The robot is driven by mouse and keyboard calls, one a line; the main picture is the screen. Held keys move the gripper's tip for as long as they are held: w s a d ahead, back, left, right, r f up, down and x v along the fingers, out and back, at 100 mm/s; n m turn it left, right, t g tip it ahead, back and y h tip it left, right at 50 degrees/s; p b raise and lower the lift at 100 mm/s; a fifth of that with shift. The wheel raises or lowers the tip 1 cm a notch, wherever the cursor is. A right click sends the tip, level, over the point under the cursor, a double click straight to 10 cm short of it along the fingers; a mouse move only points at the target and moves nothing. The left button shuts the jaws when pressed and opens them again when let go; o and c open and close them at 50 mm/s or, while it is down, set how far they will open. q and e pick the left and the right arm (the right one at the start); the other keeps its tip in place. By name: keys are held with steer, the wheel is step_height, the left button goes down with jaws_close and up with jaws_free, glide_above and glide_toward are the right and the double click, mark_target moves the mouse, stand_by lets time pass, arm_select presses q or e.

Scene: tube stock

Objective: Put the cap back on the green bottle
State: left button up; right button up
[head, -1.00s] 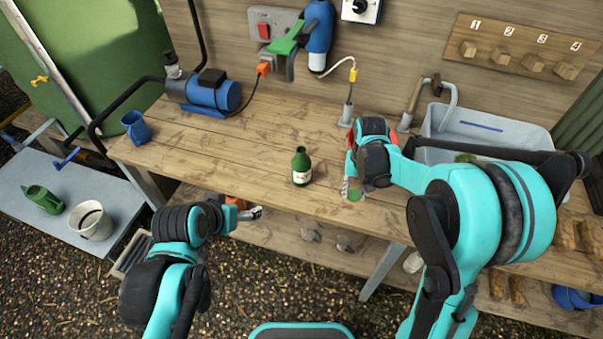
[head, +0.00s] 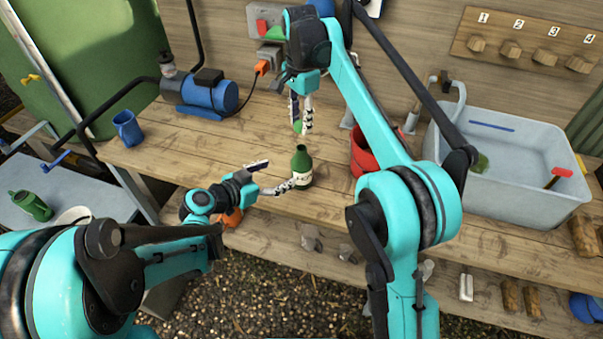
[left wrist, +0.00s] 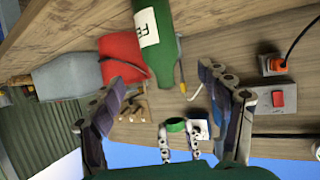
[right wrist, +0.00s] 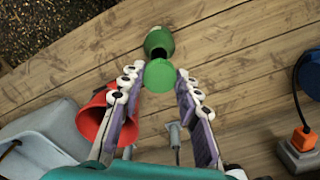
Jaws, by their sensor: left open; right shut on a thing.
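The green bottle (head: 301,158) with a pale label stands upright and open-topped on the workbench. My left gripper (head: 274,176) is open at the bottle's left side, one finger close to its label; I cannot tell if it touches. In the left wrist view the bottle (left wrist: 157,45) appears upside down, just beyond the spread fingers (left wrist: 160,78). My right gripper (head: 301,120) is above the bottle, shut on the green cap (head: 297,127). The right wrist view shows the cap (right wrist: 160,75) between the fingertips, apart from the bottle's dark open mouth (right wrist: 158,53).
A red bucket (head: 361,160) stands right of the bottle, partly behind my right arm. A grey sink (head: 510,185) is farther right. A blue pump (head: 205,95) and a blue mug (head: 127,128) are at the left.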

mark_target(296, 166)
arm_select(q)
steer(key=x, duration=1.2)
steer(key=shift+w+a, duration=0.1)
jaws_close()
arm_select(e)
steer(key=shift+d+f, duration=0.1)
steer(key=shift+f, duration=2.4)
steer(key=shift+f, duration=0.9)
steer(key=shift+f, duration=0.55)
